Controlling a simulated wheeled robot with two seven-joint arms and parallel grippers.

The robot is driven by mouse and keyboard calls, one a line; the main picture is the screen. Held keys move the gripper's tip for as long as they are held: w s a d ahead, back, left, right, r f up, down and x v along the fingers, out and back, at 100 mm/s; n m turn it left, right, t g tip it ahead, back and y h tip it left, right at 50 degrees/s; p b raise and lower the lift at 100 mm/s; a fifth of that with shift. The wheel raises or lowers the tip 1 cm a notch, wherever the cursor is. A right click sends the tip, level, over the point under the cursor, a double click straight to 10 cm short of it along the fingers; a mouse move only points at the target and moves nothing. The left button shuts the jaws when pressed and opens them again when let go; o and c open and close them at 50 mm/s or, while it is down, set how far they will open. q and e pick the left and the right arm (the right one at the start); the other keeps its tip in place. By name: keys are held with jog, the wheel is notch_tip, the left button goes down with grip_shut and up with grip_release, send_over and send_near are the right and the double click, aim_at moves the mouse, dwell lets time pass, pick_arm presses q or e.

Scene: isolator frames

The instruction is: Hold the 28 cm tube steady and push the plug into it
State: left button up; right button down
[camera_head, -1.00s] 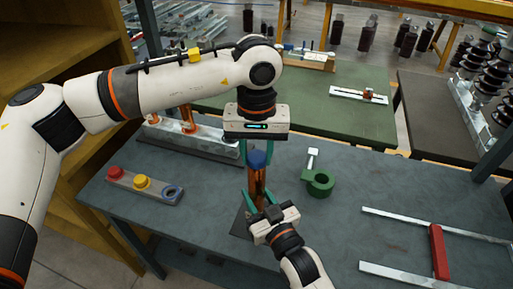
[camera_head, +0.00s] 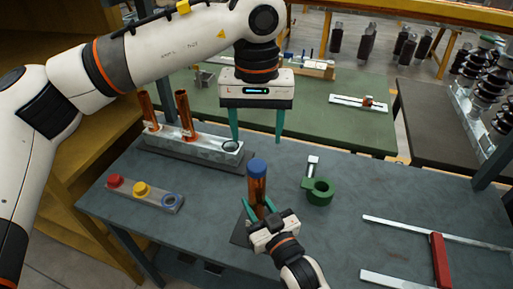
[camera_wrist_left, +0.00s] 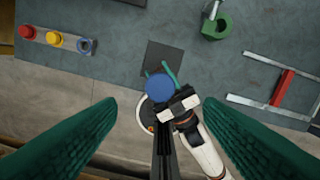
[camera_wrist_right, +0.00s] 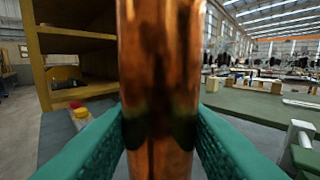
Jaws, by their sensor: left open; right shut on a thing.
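The copper tube (camera_head: 257,190) stands upright on a dark square mat (camera_head: 240,232) on the grey bench. A blue plug (camera_head: 257,168) sits at its top end; how deep it sits I cannot tell. My right gripper (camera_head: 258,212) is shut around the tube's lower part, and its green fingers touch both sides of the tube (camera_wrist_right: 160,90) in the right wrist view. My left gripper (camera_head: 256,138) is open and empty above the plug. In the left wrist view the plug (camera_wrist_left: 159,88) shows from above between the spread fingers.
A grey rack (camera_head: 190,143) with two copper tubes stands at the back left. A holder (camera_head: 144,194) with red and yellow plugs and an empty blue ring lies at left. A green ring tool (camera_head: 319,190) lies right of the tube. A red-handled metal frame (camera_head: 438,258) lies far right.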

pick_arm(q)
notch_tip(320, 180, up, 4)
jog(key=shift+f, duration=0.2)
pick_arm(e)
jog(key=c, duration=0.9)
grip_release()
jog(key=shift+s, duration=0.1)
